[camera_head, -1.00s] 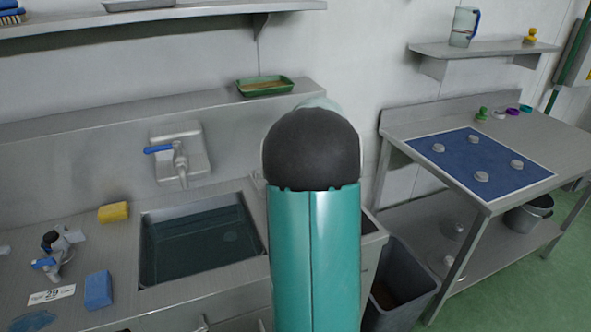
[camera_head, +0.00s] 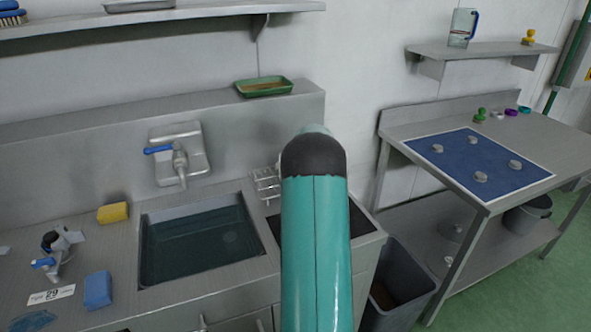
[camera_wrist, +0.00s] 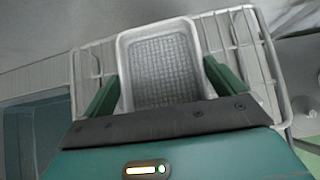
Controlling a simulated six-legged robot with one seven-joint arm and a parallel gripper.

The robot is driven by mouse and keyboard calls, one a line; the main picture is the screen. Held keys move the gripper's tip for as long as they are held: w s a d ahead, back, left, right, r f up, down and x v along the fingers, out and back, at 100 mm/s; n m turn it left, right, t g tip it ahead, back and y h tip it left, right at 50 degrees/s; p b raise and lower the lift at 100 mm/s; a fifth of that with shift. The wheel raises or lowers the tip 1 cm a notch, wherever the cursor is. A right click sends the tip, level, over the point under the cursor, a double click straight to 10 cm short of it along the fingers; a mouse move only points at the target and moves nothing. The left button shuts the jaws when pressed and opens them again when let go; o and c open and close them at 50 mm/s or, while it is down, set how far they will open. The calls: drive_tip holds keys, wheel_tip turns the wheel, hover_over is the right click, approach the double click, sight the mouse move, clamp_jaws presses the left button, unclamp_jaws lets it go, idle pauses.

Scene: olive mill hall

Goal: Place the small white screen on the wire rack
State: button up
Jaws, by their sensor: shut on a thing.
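The small white screen (camera_wrist: 163,66) is a pale rectangular tray-like frame with a grey mesh floor. It shows in the wrist view between the two green fingers of my gripper (camera_wrist: 160,82), which is shut on it. The wire rack (camera_wrist: 244,45) lies behind and below the screen, its wires showing on both sides. I cannot tell whether the screen touches it. In the head view, part of the wire rack (camera_head: 266,184) shows right of the sink basin; my arm hides the rest, the screen and my gripper.
A water-filled sink basin (camera_head: 200,240) lies left of the rack. A tap (camera_head: 180,160) stands behind it. A green tray (camera_head: 264,86) sits on the ledge above. A grey bin (camera_head: 402,290) and a table with a blue mat (camera_head: 480,165) are at right.

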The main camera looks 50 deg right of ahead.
drive_tip(key=o, duration=0.7)
drive_tip(key=shift+c, duration=0.2)
